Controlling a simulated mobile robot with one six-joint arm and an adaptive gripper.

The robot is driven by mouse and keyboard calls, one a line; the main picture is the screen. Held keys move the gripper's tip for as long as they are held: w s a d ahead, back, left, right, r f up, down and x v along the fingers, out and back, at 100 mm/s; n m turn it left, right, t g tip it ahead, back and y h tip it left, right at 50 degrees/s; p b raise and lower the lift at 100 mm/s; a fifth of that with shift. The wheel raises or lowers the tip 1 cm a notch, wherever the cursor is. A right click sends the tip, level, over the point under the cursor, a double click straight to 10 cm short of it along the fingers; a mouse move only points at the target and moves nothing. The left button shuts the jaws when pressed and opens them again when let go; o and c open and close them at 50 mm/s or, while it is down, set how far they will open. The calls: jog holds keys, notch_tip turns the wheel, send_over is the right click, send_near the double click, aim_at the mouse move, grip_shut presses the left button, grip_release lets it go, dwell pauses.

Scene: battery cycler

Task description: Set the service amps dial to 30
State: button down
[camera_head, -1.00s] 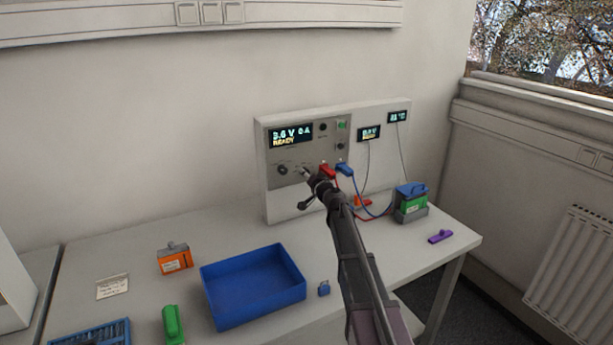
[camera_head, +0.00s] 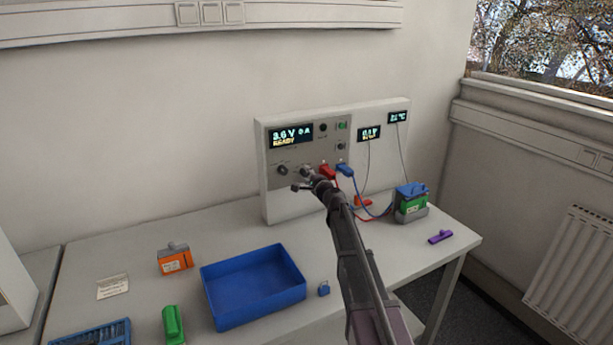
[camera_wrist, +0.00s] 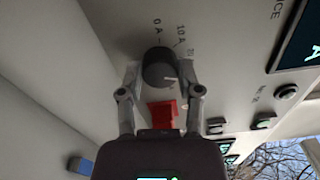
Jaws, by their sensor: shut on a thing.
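The service amps dial (camera_wrist: 158,68) is a dark round knob on the grey cycler panel, with a pale pointer mark toward the right in the wrist view. Printed labels "0 A", "10 A" and a partly hidden one run around it; the rest of the scale is hidden. My gripper (camera_head: 303,179) is at the panel, and its two fingers are shut on opposite sides of the dial. The cycler display (camera_head: 291,135) reads 3.6 V, 0 A, READY. A second dial (camera_head: 282,169) sits left of the gripped one.
A red plug (camera_head: 327,171) and a blue plug (camera_head: 345,170) sit just right of the gripper, with cables to the green-and-blue battery (camera_head: 411,202). The red plug (camera_wrist: 162,114) is close between the fingers in the wrist view. A blue tray (camera_head: 253,306) stands in front.

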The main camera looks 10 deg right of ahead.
jog(key=m, duration=0.4)
jog(key=shift+w+r, duration=0.1)
jog(key=shift+w, duration=0.05)
dwell(0.4)
jog(key=shift+c, duration=1.3)
grip_release()
jog(key=v, duration=1.2)
